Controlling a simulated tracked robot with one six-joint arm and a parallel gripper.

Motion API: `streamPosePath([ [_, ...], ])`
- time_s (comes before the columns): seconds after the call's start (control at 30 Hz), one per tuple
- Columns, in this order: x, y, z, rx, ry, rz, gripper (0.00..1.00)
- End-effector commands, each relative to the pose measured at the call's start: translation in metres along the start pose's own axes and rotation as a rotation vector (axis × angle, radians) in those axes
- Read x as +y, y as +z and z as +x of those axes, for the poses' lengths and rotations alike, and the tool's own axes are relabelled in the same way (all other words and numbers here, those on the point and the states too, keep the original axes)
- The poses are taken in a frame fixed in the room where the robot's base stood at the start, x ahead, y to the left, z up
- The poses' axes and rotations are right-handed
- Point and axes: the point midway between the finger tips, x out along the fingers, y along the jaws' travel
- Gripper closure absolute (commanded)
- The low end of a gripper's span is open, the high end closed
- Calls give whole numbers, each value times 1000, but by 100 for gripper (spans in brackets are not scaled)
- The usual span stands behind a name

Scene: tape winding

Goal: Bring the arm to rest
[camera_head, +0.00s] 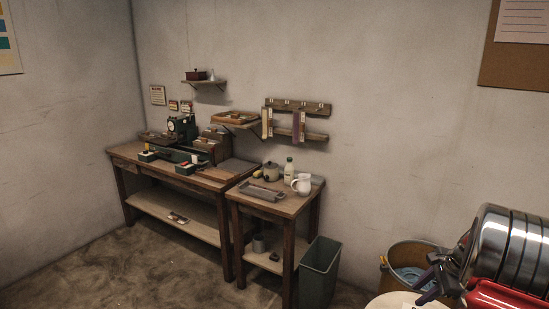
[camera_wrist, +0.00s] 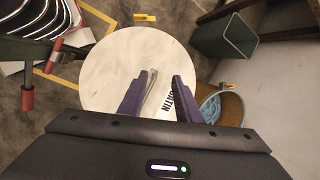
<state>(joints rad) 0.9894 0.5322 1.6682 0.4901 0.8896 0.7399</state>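My gripper (camera_head: 432,281) shows at the lower right of the head view, above a round white tabletop (camera_head: 388,302). In the wrist view its two dark purple fingers (camera_wrist: 163,82) stand apart over the same tabletop (camera_wrist: 105,75). I see nothing held between them. A pale label with dark lettering (camera_wrist: 172,103) lies on the tabletop behind the fingers, partly hidden by them. The rest of my arm is mostly out of view.
A wooden workbench (camera_head: 128,153) with a green machine (camera_head: 181,128) stands on the left, beside a smaller table (camera_head: 288,208). A grey-green bin (camera_head: 320,268) and a round brown container with blue contents (camera_head: 408,258) stand near the white tabletop. The floor in front of the workbench is clear.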

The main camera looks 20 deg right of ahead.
Motion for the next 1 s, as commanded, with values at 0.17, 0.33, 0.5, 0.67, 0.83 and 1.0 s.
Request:
streamPosePath([
  [0.17,-3,66,-23,16,12,-192,69],
  [0.33,4,122,-43,30,23,-372,69],
  [0.5,17,176,-62,42,32,-550,69],
  [0.67,35,221,-79,54,35,-715,69],
  [0.83,58,265,-96,68,37,-892,69],
  [1.0,86,302,-112,81,35,-1067,69],
])
